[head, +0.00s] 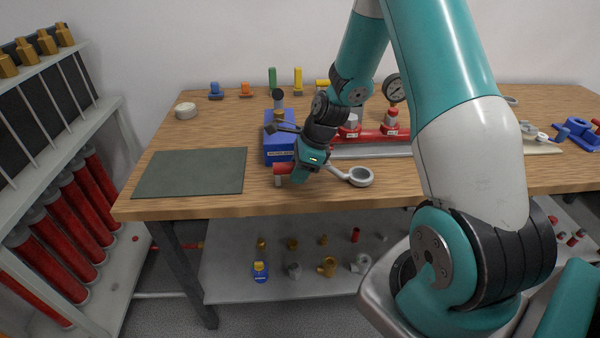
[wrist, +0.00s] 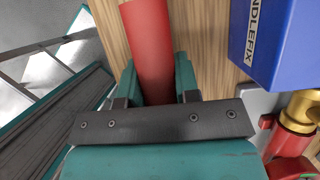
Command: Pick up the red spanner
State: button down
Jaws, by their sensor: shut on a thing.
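The red spanner (wrist: 148,40) has a red handle that runs between the two teal fingers of my gripper (wrist: 155,78) in the wrist view. The fingers are shut on this handle. In the head view my gripper (head: 301,172) is low over the front of the workbench, and the spanner's red handle end (head: 282,168) sticks out to its left. A grey bar with a ring end (head: 360,176) shows to the right of my gripper and looks like the spanner's other end. I cannot tell whether the spanner touches the bench top.
A blue box (head: 278,145) stands just behind my gripper; it also shows in the wrist view (wrist: 275,40). Red valve pipework (head: 375,135) is behind to the right. A dark green mat (head: 192,172) lies bare at left. The wooden bench (head: 250,197) has a clear front edge.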

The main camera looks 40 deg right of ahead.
notch_tip(320, 180, up, 19)
jog(key=shift+r+p, duration=0.2)
jog(key=shift+p, duration=0.1)
notch_tip(320, 180, up, 4)
jog(key=p, duration=0.5)
dwell(0.4)
jog(key=shift+s+a, duration=0.1)
dwell(0.4)
